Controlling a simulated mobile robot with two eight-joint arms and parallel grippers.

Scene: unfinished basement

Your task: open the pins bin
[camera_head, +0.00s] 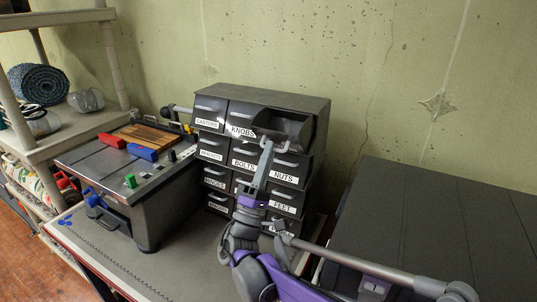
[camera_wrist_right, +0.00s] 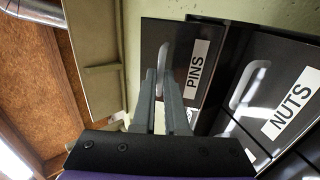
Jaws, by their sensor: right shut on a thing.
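The pins bin is the top right drawer of a dark grey drawer cabinet (camera_head: 270,97). In the head view this bin (camera_head: 287,123) sticks out from the cabinet and its hollow inside shows. In the right wrist view the dark front of the pins bin (camera_wrist_right: 152,45) carries a white "PINS" label and a pale handle (camera_wrist_right: 181,78). My right gripper (camera_head: 266,146) is shut on that handle; its two fingers (camera_wrist_right: 166,80) show close around it in the right wrist view. My left gripper is not in view.
The nuts drawer (camera_head: 284,166) is closed just below. A bench machine (camera_head: 125,165) with red, blue and green blocks stands to the left. Shelves (camera_head: 75,140) stand at far left. A large dark surface (camera_head: 440,225) fills the right. The wall is close behind.

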